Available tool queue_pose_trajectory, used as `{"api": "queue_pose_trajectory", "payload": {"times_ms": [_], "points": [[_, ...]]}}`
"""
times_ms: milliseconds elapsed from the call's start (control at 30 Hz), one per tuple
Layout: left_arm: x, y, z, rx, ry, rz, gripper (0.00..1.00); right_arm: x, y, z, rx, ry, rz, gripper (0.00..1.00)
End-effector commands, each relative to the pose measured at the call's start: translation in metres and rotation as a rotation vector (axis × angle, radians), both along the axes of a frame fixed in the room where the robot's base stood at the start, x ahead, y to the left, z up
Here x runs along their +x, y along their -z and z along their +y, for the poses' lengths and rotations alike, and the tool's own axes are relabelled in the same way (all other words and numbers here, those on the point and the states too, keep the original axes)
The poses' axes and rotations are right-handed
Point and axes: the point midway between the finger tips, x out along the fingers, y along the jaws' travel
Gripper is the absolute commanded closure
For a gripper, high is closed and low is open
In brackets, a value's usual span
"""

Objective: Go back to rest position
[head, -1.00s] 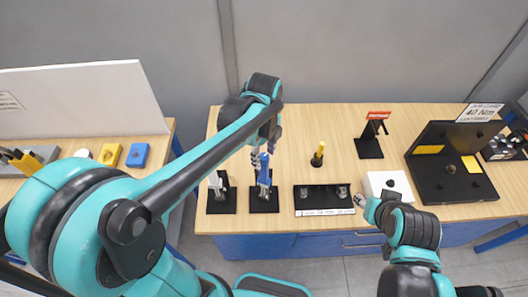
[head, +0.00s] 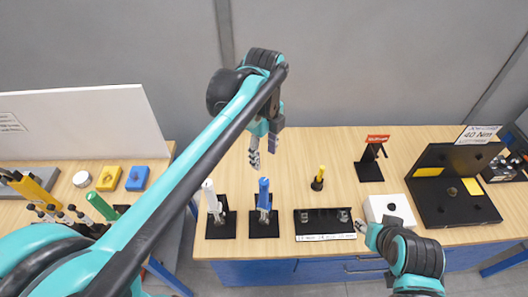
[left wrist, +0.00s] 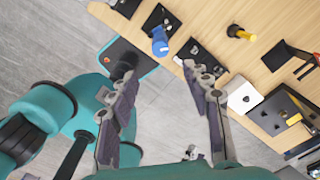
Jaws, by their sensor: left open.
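My left gripper (head: 264,150) is open and empty, raised above the wooden table (head: 300,150) behind the blue-handled tool (head: 264,192). Its two spread fingers also show in the left wrist view (left wrist: 162,95), with nothing between them. The blue-handled tool stands upright in a black holder and is apart from the gripper. My right gripper (head: 363,227) is low at the table's front edge, beside the white box; its fingers are too small to read.
A white-handled tool (head: 210,195) stands in a holder at left. A black tray (head: 323,222), a yellow-handled piece (head: 319,178), a white box (head: 390,208) and a black fixture (head: 455,190) stand to the right. A side table holds yellow and blue blocks (head: 136,178).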

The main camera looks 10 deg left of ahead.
Motion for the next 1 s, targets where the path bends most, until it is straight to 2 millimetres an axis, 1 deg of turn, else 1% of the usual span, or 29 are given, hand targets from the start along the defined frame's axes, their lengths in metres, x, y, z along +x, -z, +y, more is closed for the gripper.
{"api": "queue_pose_trajectory", "payload": {"times_ms": [333, 367, 467, 567, 600, 667, 700, 767, 800, 867, 900, 1000], "points": [[-0.001, 0.002, 0.000, 0.000, -0.007, -0.002, 0.51, 0.000, 0.001, 0.000, 0.000, 0.000, 0.000, 0.60], [-0.001, 0.004, 0.001, -0.001, -0.020, -0.006, 0.51, 0.000, 0.003, 0.000, 0.000, 0.000, 0.000, 0.60], [-0.009, 0.025, 0.005, -0.008, -0.132, -0.041, 0.51, 0.000, 0.020, 0.000, 0.000, 0.000, 0.000, 0.60], [-0.022, 0.064, 0.014, -0.033, -0.370, -0.113, 0.51, 0.000, 0.052, 0.000, 0.000, 0.000, 0.000, 0.60], [-0.029, 0.083, 0.018, -0.053, -0.490, -0.147, 0.51, 0.000, 0.066, 0.000, 0.000, 0.000, 0.000, 0.60], [-0.039, 0.111, 0.024, -0.090, -0.677, -0.200, 0.51, 0.000, 0.087, 0.000, 0.000, 0.000, 0.000, 0.60], [-0.045, 0.129, 0.027, -0.119, -0.800, -0.231, 0.51, 0.000, 0.100, 0.000, 0.000, 0.000, 0.000, 0.60], [-0.055, 0.156, 0.032, -0.172, -0.980, -0.276, 0.51, 0.000, 0.119, 0.000, 0.000, 0.000, 0.000, 0.60], [-0.061, 0.175, 0.036, -0.213, -1.102, -0.304, 0.51, 0.000, 0.132, 0.000, 0.000, 0.000, 0.000, 0.60], [-0.070, 0.203, 0.041, -0.282, -1.284, -0.339, 0.51, 0.000, 0.151, 0.000, 0.000, 0.000, 0.000, 0.60], [-0.075, 0.221, 0.044, -0.332, -1.397, -0.360, 0.51, 0.000, 0.162, 0.000, 0.000, 0.000, 0.000, 0.60], [-0.086, 0.257, 0.050, -0.450, -1.637, -0.389, 0.51, 0.000, 0.185, 0.000, 0.000, 0.000, 0.000, 0.60]]}}
